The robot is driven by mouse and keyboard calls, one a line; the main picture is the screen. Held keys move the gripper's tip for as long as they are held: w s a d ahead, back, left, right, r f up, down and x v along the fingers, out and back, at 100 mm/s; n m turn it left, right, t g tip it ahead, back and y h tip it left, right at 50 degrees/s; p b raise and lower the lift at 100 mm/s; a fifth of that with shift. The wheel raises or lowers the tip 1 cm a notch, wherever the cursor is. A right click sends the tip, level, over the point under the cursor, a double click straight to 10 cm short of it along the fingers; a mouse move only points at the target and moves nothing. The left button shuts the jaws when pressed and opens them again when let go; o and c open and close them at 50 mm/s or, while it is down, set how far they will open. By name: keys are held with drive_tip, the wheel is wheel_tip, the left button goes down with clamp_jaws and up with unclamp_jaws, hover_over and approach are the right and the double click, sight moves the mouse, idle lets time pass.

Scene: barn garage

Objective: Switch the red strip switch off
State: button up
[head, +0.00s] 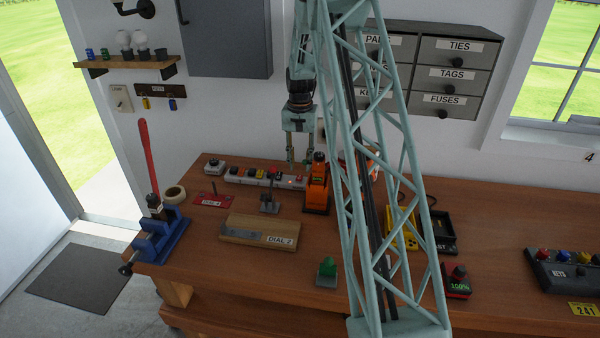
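A pale power strip (246,179) lies along the back of the workbench by the wall, with several small coloured switches on it. A red spot (298,178), probably the red switch, shows near its right end. It is too small to tell which way the switch is set. A small red glow (290,182) shows beside it. My gripper (299,164) points down just above the right end of the strip. Its two fingers are apart with nothing seen between them. I cannot tell whether a fingertip touches the strip.
An orange device (316,188) stands close to the right of the gripper. A blue vise (160,234) is at the left. Open wood lies toward the front edge.

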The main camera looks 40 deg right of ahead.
sight(300, 176)
drive_tip(key=shift+f, duration=2.05)
drive_tip(key=shift+c, duration=0.2)
drive_tip(key=c, duration=0.8)
